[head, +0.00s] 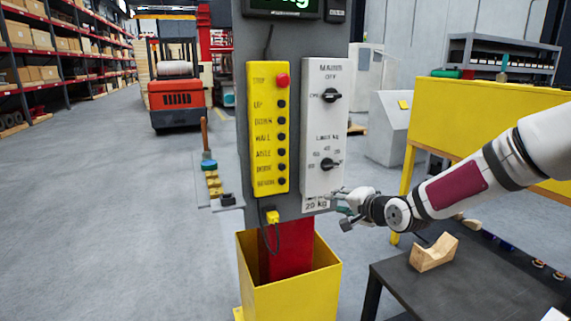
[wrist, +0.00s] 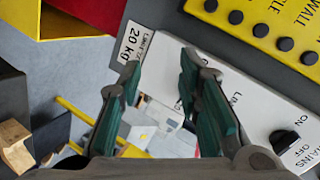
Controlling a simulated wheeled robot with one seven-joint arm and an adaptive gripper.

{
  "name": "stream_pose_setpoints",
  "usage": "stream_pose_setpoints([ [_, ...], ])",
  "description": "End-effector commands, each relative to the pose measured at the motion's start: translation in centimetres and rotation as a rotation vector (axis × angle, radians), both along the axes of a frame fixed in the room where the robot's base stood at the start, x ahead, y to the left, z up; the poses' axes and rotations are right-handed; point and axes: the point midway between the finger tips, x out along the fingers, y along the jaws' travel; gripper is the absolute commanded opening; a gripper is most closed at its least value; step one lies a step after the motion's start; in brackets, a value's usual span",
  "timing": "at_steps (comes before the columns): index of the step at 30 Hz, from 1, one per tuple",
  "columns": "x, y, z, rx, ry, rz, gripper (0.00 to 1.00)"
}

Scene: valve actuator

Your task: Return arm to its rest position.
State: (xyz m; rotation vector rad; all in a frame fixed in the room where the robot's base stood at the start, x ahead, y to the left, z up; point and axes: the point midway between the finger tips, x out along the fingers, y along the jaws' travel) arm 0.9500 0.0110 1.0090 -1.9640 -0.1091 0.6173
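My arm (head: 460,185) reaches in from the right in the head view. My gripper (head: 335,200) is near the lower end of the white switch panel (head: 321,180), by its "20 kg" label. In the wrist view, the two green-padded fingers of my gripper (wrist: 160,85) are apart with nothing between them. The white panel (wrist: 220,70) lies beyond and beside the fingers. I cannot tell whether a fingertip touches it. The panel has an upper black knob (head: 330,95) labelled mains and a lower black knob (head: 328,164).
A yellow button box (head: 267,130) with a red button is left of the white panel on the grey column. A yellow bin (head: 290,290) stands below. A dark table (head: 470,285) with a wooden V-block (head: 434,252) is under my arm. Open floor lies left.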

Motion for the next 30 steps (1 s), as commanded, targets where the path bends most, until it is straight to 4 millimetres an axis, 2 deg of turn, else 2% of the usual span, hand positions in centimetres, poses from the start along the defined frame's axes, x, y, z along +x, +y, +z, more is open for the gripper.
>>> stream_pose_setpoints([
  [3,-3.4,0.7,0.4,-0.229,0.084,0.051,0.32],
  [8,-8.3,0.2,1.7,-0.496,0.19,0.102,0.32],
  [15,-17.0,-1.7,5.8,-0.801,0.333,0.155,0.32],
  [20,-23.6,-2.6,9.1,-0.929,0.416,0.192,0.32],
  [24,-29.9,-2.9,11.6,-0.992,0.477,0.239,0.32],
  [30,-39.0,-2.6,13.8,-1.009,0.53,0.352,0.32],
])
